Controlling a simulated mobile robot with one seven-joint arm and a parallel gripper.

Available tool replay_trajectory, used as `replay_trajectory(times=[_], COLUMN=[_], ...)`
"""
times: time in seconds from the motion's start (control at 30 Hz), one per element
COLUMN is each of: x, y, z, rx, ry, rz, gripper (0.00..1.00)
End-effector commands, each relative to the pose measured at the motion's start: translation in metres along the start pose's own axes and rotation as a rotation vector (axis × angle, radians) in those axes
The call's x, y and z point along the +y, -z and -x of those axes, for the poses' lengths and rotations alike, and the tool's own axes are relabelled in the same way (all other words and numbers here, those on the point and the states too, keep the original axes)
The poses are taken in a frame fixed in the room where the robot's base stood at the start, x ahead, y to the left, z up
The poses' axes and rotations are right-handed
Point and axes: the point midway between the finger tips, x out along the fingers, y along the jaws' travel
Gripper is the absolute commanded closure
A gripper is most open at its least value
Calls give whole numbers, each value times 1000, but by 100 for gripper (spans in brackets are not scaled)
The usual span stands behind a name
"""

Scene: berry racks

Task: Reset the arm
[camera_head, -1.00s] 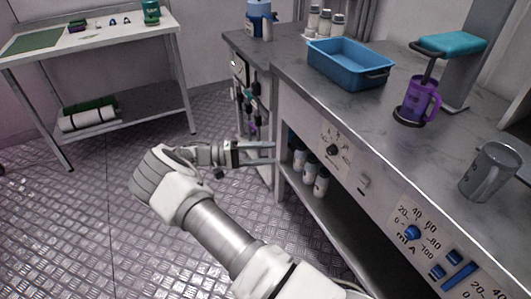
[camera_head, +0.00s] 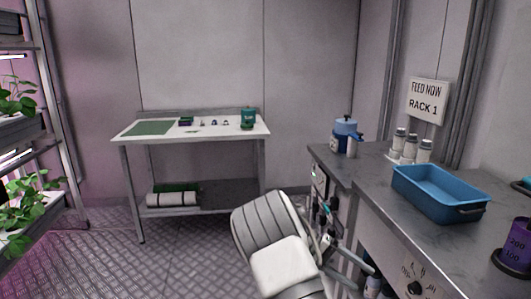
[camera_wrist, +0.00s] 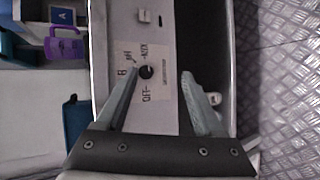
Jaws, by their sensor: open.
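My gripper (camera_wrist: 160,76) is open in the wrist view, with its two fingers wide apart and nothing between them. Behind the gap is the bench's front panel, with a black dial (camera_wrist: 146,72) marked with "MIX" and "OFF". How far the fingers are from the panel I cannot tell. In the head view my pale, ribbed arm is at the bottom centre, in front of the bench's left end.
A grey bench (camera_head: 370,180) on the right carries a blue tray (camera_head: 440,212), a blue-lidded container (camera_head: 345,128) and several white bottles. A white table (camera_head: 190,128) stands at the back. A plant rack (camera_head: 48,100) is on the left. Patterned floor between is clear.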

Motion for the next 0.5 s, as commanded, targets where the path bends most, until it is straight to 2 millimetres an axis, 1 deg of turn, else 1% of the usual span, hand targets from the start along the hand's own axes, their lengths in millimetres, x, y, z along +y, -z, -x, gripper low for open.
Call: replay_trajectory(times=[0.03,0.27,0.5], x=[9,33,58], y=[-6,-32,-64], z=[0,3,11], rx=[-7,-10,26], ry=[54,276,491], rz=[5,41,68], gripper=[31,31,31])
